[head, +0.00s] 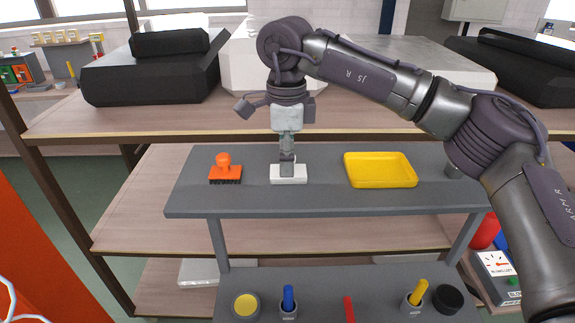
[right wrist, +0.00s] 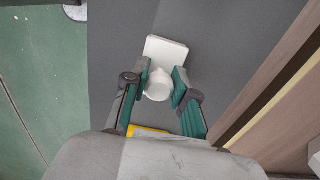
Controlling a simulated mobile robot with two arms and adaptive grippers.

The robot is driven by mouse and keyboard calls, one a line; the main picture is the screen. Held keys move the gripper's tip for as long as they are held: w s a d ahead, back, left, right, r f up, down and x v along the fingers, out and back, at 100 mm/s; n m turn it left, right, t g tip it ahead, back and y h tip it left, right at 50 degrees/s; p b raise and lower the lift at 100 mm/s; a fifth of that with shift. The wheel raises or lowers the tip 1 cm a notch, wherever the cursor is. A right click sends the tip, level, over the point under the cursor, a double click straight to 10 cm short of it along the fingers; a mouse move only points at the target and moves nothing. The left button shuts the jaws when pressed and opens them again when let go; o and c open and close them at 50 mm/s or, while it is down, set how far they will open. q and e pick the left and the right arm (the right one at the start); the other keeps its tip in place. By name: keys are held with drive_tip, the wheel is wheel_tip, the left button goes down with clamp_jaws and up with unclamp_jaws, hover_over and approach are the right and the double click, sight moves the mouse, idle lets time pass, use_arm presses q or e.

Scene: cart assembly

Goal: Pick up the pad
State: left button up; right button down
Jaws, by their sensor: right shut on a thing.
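The white pad (head: 288,174) is on the grey top shelf of the cart, between an orange brush and a yellow tray. My right gripper (head: 287,158) comes down on it from above and is shut on its upright part. In the right wrist view the pad (right wrist: 166,50) is a white rectangular block with a round white knob, and the two green-lined fingers of the gripper (right wrist: 158,88) are on either side of the knob. The pad appears to rest on the shelf; I cannot tell of any gap below it. My left gripper is not in view.
The orange brush (head: 226,170) stands left of the pad and the yellow tray (head: 381,170) lies to the right on the grey cart top (head: 325,205). Below, a lower shelf holds a blue-handled tool (head: 289,298) and other items. A wooden shelf (head: 130,118) with black cases runs behind.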

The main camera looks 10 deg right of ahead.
drive_tip(key=shift+r, duration=0.1)
wheel_tip(320, 180, up, 4)
drive_tip(key=shift+s+d+f+b, duration=0.1)
drive_tip(key=shift+s+d+b, duration=0.05)
drive_tip(key=shift+b, duration=1.05)
drive_tip(key=s+d+r+b, duration=0.1)
drive_tip(key=s+d+r, duration=0.5)
drive_tip(key=s, duration=0.3)
drive_tip(key=shift+s+d+r+b, duration=0.15)
drive_tip(key=shift+d+r+b, duration=0.05)
drive_tip(key=shift+r+b, duration=0.25)
drive_tip(key=c, duration=1.6)
unclamp_jaws()
drive_tip(key=shift+c, duration=0.2)
clamp_jaws()
